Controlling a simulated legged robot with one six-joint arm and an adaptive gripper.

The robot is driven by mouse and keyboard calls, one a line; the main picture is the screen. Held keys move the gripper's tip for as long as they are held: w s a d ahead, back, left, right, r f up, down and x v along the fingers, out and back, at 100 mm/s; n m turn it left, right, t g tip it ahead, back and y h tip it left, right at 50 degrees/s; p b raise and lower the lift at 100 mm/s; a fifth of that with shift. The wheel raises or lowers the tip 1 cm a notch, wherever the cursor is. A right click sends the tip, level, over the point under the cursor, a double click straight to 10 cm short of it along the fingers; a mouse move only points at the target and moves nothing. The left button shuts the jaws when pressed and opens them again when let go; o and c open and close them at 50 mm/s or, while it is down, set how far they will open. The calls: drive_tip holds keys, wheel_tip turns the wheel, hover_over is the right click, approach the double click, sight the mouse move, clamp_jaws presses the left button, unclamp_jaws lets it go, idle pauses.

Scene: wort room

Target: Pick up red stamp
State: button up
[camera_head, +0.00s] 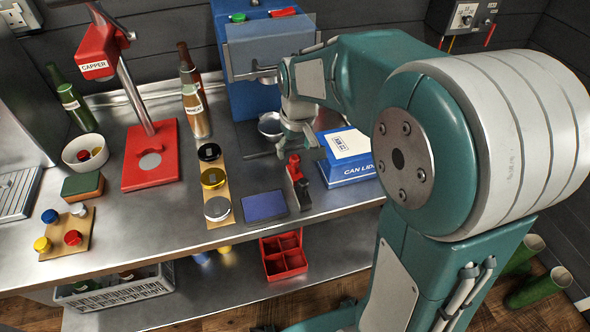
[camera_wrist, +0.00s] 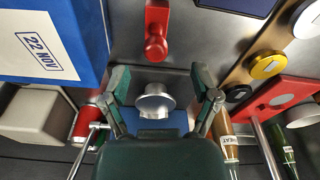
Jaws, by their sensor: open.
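The red stamp (camera_head: 296,178) stands on the steel bench between the dark blue ink pad (camera_head: 264,206) and the blue can lid box (camera_head: 348,172). In the wrist view the stamp (camera_wrist: 156,32) shows its round red knob near the top middle, beyond my fingertips. My gripper (camera_wrist: 161,80) is open, with nothing between its fingers. In the head view my gripper (camera_head: 299,137) hangs just behind the stamp, close to it but apart. The ink pad's edge (camera_wrist: 235,5) shows at the top of the wrist view.
A white card stamped 22 NOV (camera_wrist: 46,52) lies on the lid box, left of my gripper in the wrist view. A silver cup-like part (camera_head: 271,126) of the blue machine (camera_head: 262,60) is close behind. Bottles (camera_head: 196,110) and a lid strip (camera_head: 213,185) stand left.

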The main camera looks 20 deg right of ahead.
sight(295, 157)
drive_tip(key=f, duration=0.2)
drive_tip(key=w+f, duration=0.1)
drive_tip(key=f, duration=0.2)
drive_tip(key=shift+d+f, duration=0.15)
clamp_jaws()
